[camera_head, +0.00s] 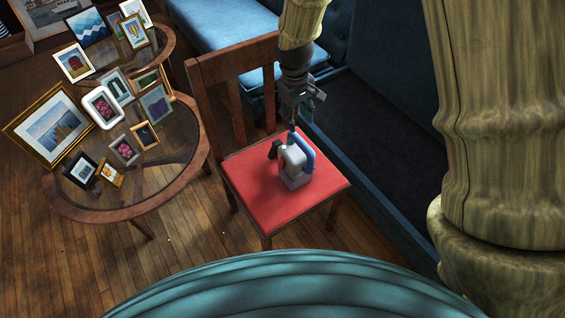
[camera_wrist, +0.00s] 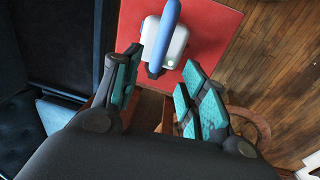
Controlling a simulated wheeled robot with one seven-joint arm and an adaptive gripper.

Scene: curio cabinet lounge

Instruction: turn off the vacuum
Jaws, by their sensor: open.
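The vacuum (camera_head: 294,163) is a small grey-white handheld unit with a blue handle. It stands on the red seat of a wooden chair (camera_head: 262,206). In the wrist view the vacuum (camera_wrist: 177,45) sits beyond the fingertips, with its blue handle toward the camera and a small pale green spot on its body. My gripper (camera_head: 299,108) hangs over the back part of the seat, just behind and above the vacuum. In the wrist view my gripper (camera_wrist: 160,82) has its teal-padded fingers spread apart with nothing between them. I cannot tell whether a fingertip touches the vacuum.
A two-level glass-topped table (camera_head: 185,150) with several framed pictures stands left of the chair. The chair's wooden backrest (camera_head: 236,69) rises close to my arm. A blue cushioned bench (camera_head: 215,30) lies behind. Wooden floor (camera_head: 175,245) is free in front.

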